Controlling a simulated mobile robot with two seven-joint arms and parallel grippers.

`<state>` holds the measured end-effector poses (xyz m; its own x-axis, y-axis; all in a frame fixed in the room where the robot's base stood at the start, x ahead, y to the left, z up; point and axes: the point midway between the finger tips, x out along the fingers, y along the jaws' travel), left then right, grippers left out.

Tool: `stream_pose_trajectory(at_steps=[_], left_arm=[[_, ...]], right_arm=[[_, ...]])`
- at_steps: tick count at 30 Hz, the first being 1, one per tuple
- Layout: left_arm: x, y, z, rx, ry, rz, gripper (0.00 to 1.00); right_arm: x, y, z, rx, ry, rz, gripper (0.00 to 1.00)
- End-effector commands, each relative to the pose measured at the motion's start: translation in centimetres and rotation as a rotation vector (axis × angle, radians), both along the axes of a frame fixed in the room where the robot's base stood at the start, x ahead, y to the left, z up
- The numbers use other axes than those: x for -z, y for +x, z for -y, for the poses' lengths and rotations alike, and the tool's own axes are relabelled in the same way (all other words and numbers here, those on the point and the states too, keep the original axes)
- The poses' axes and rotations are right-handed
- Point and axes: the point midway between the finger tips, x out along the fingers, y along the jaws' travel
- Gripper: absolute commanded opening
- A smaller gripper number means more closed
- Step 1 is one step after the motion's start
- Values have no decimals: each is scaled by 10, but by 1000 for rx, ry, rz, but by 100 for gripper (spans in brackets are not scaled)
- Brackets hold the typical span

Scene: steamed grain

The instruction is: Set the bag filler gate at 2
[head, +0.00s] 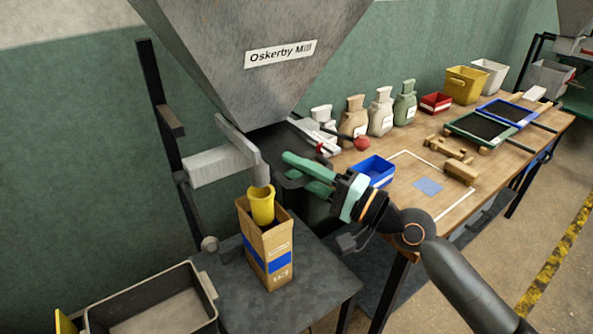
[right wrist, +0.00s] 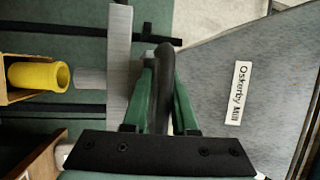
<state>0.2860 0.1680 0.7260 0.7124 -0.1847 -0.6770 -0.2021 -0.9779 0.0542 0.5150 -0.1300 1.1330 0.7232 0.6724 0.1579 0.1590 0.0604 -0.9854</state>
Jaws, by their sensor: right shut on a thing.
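The bag filler is the grey steel hopper (head: 235,85) labelled "Oskerby Mill". Its narrow lower end has a light grey bracket and spout (head: 225,165). Below the spout, a brown bag (head: 268,262) with a blue band stands upright, with a yellow funnel (head: 262,203) at its mouth. My right gripper (head: 286,170) is at the hopper's lower right side. In the right wrist view its green fingers are shut on a dark rounded handle (right wrist: 166,62) beside the hopper. No gate numbers are readable. My left gripper is not in view.
The bag stands on a dark stand (head: 325,285). A grey bin (head: 160,300) is at the lower left. A wooden table (head: 480,185) on the right holds sacks, a blue tray (head: 374,170), a yellow bin (head: 467,85) and sieves. The floor at right is clear.

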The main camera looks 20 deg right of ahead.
Motion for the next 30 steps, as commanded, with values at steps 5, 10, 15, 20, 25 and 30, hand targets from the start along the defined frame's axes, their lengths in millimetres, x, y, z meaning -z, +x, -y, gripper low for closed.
stream_pose_trajectory(at_steps=[5,10,15,20,25,30], left_arm=[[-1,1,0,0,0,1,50],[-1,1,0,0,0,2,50],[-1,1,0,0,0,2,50],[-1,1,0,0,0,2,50],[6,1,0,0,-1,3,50],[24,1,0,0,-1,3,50]], right_arm=[[-10,0,2,7,12,23,37],[-8,0,1,7,9,19,47],[-6,0,1,5,7,13,47],[-4,0,1,4,5,11,47],[2,-8,9,5,3,9,47],[11,-31,30,5,0,8,47]])
